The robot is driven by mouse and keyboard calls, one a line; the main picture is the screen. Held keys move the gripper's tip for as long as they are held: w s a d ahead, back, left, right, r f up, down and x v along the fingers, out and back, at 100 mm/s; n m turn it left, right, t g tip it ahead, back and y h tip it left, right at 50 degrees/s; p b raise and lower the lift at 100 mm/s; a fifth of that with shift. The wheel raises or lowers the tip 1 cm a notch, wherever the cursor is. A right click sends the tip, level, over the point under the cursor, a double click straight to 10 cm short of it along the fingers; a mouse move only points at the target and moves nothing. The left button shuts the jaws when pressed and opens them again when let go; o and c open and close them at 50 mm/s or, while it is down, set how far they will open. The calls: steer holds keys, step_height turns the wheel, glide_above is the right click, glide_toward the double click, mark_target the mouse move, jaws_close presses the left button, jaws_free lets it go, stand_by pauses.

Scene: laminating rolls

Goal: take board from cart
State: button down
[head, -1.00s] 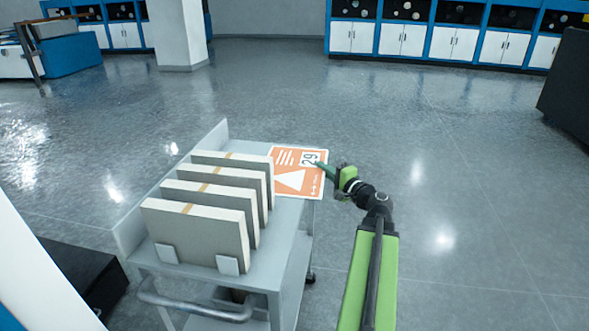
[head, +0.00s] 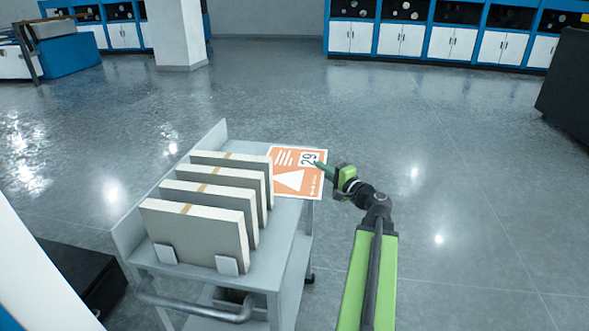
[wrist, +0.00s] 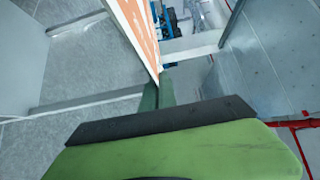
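The board (head: 291,179) is a thin orange and white panel with a white triangle and the number 29. In the head view it is at the far right end of the grey cart (head: 282,255), beyond the upright packs. My gripper (head: 322,168) is at the board's right edge. In the wrist view the board (wrist: 137,32) is seen nearly edge-on, and its edge runs down between the two green fingertips (wrist: 157,88). The fingers are close together on that edge. Whether the board still touches the cart top is hard to tell.
Several pale packs (head: 200,236) with tan bands stand in a row on the cart, held by small end tabs. A dark box (head: 75,275) lies on the floor at the lower left. The glossy floor to the right of the cart is clear.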

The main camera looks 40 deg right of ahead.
steer(key=shift+r+p, duration=0.55)
step_height(320, 180, up, 4)
steer(key=p, duration=0.4)
steer(key=s+d+r+p, duration=0.6)
steer(key=s+d, duration=0.1)
steer(key=d, duration=0.1)
steer(key=shift+s+d, duration=0.35)
steer(key=shift+d, duration=0.05)
